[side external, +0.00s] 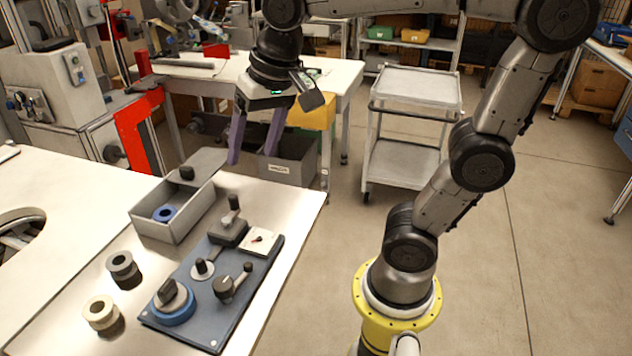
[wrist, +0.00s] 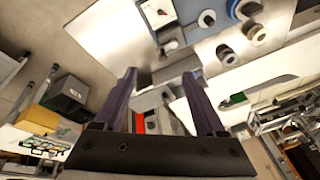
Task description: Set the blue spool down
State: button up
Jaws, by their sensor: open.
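The blue spool (side external: 165,213) is a small blue ring lying inside a grey open-topped box (side external: 152,232) on the metal worktop in the side view. My gripper (side external: 252,158) is raised to the right of the box, with its two purple fingers apart and pointing down. Nothing shows between them. In the wrist view my gripper (wrist: 164,72) also has its fingers spread and empty. I cannot make out the blue spool in the wrist view.
A grey lid with a black knob (side external: 187,173) is at the box's far end. A dark spool (side external: 123,265) and a cream spool (side external: 102,312) stand at front left. A blue panel (side external: 205,332) with several knobs and levers lies in front of the box.

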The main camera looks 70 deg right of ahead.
jog(key=s+f+n+t, duration=0.2)
jog(key=s+f+n, duration=0.4)
jog(key=s, duration=0.4)
jog(key=shift+s+d, duration=0.15)
jog(key=shift+d, duration=0.3)
dwell(0.3)
